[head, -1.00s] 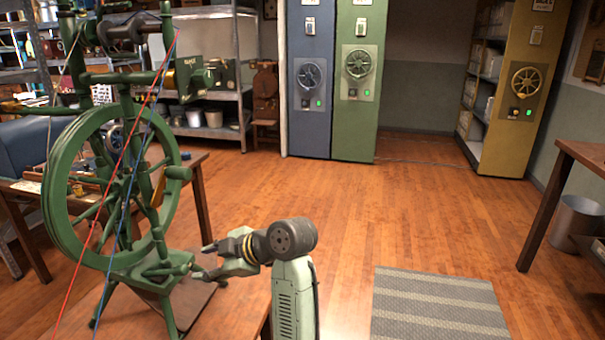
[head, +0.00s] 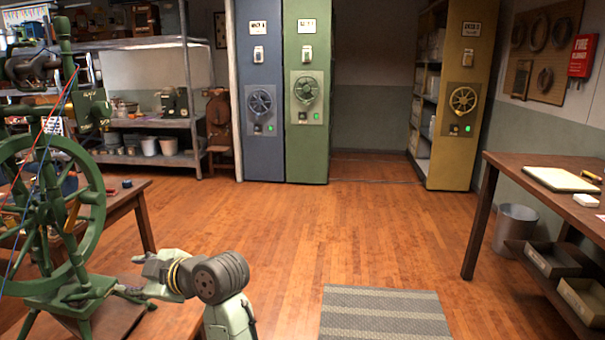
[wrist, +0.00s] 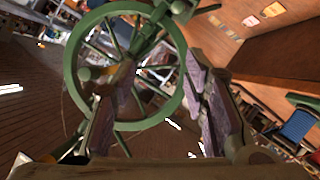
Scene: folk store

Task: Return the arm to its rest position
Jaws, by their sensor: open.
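My gripper (head: 130,290) is at the lower left of the head view, at the end of my bent arm. It is beside the base of a green spinning wheel (head: 85,210) that stands on a wooden table. In the wrist view my gripper's two fingers (wrist: 150,105) are spread apart with nothing held between them. The green wheel (wrist: 72,70) shows beyond and between the fingers. In the head view the fingertips are small and partly merge with the spinning wheel's base, so I cannot tell whether they touch it.
A wooden workbench (head: 480,215) with trays stands at the right, a grey bin (head: 514,230) beside it. A striped mat (head: 385,315) lies on the floor. Blue (head: 262,150) and green (head: 308,150) cabinets stand at the back. The middle floor is clear.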

